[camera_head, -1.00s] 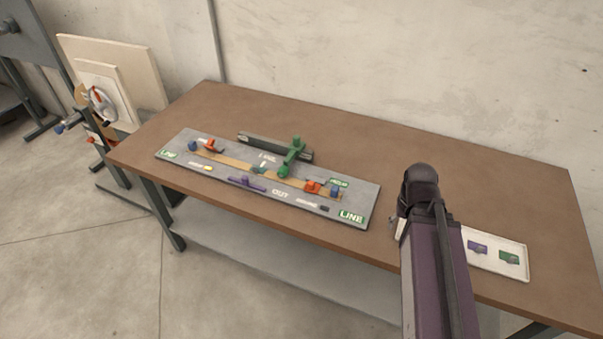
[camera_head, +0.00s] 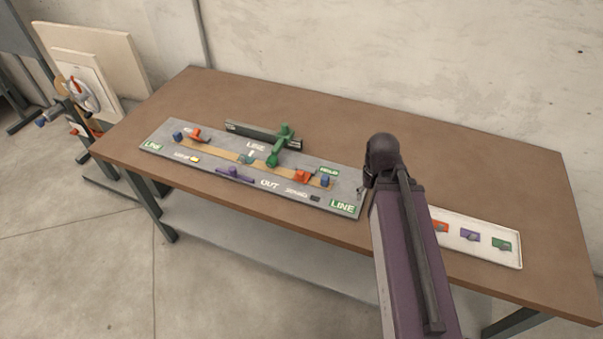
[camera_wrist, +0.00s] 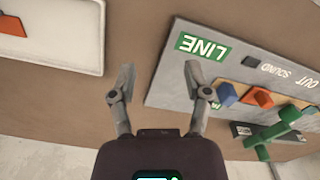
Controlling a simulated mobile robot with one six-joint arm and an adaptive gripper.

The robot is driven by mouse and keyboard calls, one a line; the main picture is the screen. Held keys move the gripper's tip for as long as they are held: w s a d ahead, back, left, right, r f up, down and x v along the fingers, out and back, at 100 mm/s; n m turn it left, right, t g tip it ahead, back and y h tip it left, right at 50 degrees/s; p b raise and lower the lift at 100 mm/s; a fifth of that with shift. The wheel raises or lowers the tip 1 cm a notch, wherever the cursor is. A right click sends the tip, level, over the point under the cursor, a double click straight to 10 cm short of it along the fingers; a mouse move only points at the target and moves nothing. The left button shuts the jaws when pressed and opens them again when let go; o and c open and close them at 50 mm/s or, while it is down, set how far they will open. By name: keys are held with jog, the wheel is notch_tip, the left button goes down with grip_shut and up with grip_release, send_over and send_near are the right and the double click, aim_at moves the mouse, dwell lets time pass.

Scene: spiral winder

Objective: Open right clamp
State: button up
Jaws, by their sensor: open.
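The right clamp is an orange-red piece (camera_head: 303,176) near the right end of the grey board (camera_head: 342,182), with a blue block (camera_head: 325,181) beside it. In the wrist view the orange clamp (camera_wrist: 259,96) and blue block (camera_wrist: 227,95) lie to the right of my gripper (camera_wrist: 158,75). My gripper is open and empty, its fingers spread apart, touching neither. One fingertip overlaps the board's edge near the green LINE label in that view. In the head view my arm hides most of the gripper, just right of the board. Whether the clamp is open or shut is too small to tell.
A green lever (camera_head: 280,150) crosses the strip left of the right clamp, in front of a dark rail (camera_head: 250,132). A second orange clamp (camera_head: 196,135) and a purple bar (camera_head: 234,174) are further left. A white tray (camera_head: 465,250) holds coloured pieces. The brown tabletop (camera_head: 430,160) is clear behind.

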jog(key=w+a+r+n+p, duration=0.5)
jog(key=w+a+n, duration=0.35)
jog(key=a, duration=0.25)
notch_tip(320, 180, up, 2)
jog(key=n+p, duration=0.2)
jog(key=n, duration=0.4)
send_over(300, 172)
jog(key=shift+s+r+m, duration=0.15)
jog(key=shift+s+m, duration=0.1)
jog(key=shift+s, duration=0.1)
jog(key=f+b, duration=1.3)
jog(key=shift+w+f+b, duration=0.25)
jog(key=shift+f+b, duration=0.05)
jog(key=shift+f, duration=0.1)
